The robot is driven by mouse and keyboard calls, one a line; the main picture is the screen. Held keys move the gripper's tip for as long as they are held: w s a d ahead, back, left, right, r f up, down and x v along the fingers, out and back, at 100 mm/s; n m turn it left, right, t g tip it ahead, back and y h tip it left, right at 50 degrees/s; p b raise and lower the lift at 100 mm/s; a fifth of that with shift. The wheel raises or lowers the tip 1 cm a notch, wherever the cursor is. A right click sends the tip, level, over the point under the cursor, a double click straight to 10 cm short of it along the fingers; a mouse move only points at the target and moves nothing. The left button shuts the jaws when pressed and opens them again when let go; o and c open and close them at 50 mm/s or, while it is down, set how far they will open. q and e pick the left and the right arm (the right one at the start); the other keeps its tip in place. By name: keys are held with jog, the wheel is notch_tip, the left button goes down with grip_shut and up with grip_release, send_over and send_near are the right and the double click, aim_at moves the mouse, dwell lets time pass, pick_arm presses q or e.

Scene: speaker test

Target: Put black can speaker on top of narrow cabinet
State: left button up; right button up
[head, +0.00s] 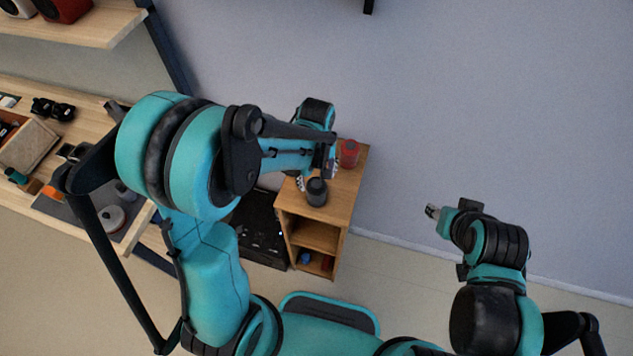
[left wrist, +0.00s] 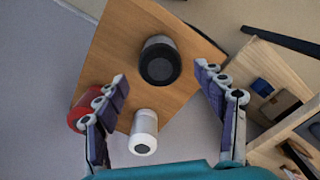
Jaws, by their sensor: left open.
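The black can speaker (head: 317,192) stands upright on the top of the narrow wooden cabinet (head: 341,208), near its front edge. My left gripper (head: 318,176) is above the cabinet top, close to the speaker. In the left wrist view the left gripper (left wrist: 162,75) is open. The black can speaker (left wrist: 159,62) shows ahead of the gap between its fingertips, with no finger visibly touching it. The cabinet top (left wrist: 118,52) lies beneath. My right gripper (head: 432,211) is away to the right in front of the wall; its finger opening is too small to judge.
A red can (head: 348,154) stands at the back of the cabinet top. A white can (left wrist: 144,130) stands there too, close to my left fingers. Shelves with several items (head: 60,150) are at left. A dark box (head: 262,232) sits left of the cabinet.

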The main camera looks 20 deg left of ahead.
pick_arm(q)
notch_tip(320, 180, up, 5)
jog(key=shift+f+p, duration=0.1)
jog(key=shift+p, duration=0.4)
jog(key=s+a+r+m+t, duration=0.4)
jog(key=s+r+m+t, duration=0.3)
jog(key=s+r, duration=0.3)
jog(key=shift+s+a+r+m, duration=0.15)
jog(key=shift+a+r+m, duration=0.15)
jog(key=shift+r+m, duration=0.45)
jog(key=shift+f, duration=0.1)
notch_tip(320, 180, down, 9)
jog(key=b, duration=0.9)
jog(key=shift+f, duration=0.1)
